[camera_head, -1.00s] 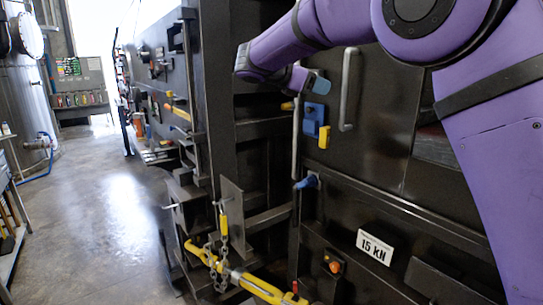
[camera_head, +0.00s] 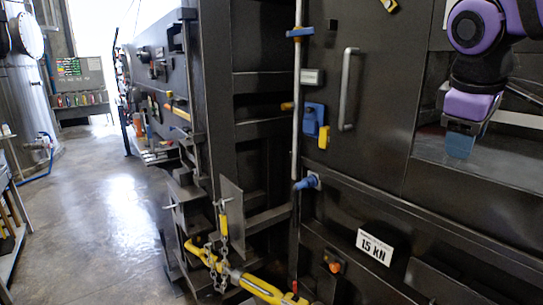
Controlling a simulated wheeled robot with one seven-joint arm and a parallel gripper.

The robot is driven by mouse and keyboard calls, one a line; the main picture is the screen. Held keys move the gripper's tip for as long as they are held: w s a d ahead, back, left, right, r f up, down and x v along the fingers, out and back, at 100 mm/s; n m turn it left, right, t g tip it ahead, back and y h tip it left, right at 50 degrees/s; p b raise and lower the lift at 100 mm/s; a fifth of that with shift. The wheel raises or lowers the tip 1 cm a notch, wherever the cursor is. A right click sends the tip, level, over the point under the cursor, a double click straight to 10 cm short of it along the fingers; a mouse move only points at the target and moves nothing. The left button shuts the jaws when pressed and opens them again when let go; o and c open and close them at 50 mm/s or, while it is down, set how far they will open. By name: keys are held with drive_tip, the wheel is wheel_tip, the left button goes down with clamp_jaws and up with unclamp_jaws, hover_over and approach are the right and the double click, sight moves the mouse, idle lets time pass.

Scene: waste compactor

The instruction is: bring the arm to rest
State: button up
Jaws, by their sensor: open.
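My purple arm folds down at the upper right, in front of the dark waste compactor (camera_head: 385,110). My gripper (camera_head: 460,145) points downward at the end of the arm, with a blue-grey fingertip showing. It is apart from the door handle (camera_head: 348,90) and holds nothing that I can see. The second finger is not clearly visible from this side. The rest of the arm runs out of the picture at the right.
The compactor front carries a vertical rod with a blue handle (camera_head: 306,183), a blue and yellow latch (camera_head: 315,120) and a "15 kN" sign (camera_head: 375,247). A yellow bar (camera_head: 240,280) with a chain juts out low. The floor (camera_head: 110,200) at left is clear.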

drive_tip(key=s+f+m+t+y, duration=0.1)
drive_tip(key=s+f+m, duration=0.2)
drive_tip(key=s, duration=0.3)
drive_tip(key=s+a+f+m+y, duration=0.1)
drive_tip(key=s+f+m+y, duration=0.1)
drive_tip(key=s+f+m, duration=0.2)
drive_tip(key=s, duration=0.2)
drive_tip(key=shift+s+t, duration=0.35)
drive_tip(key=shift+t, duration=0.05)
drive_tip(key=shift+f, duration=0.1)
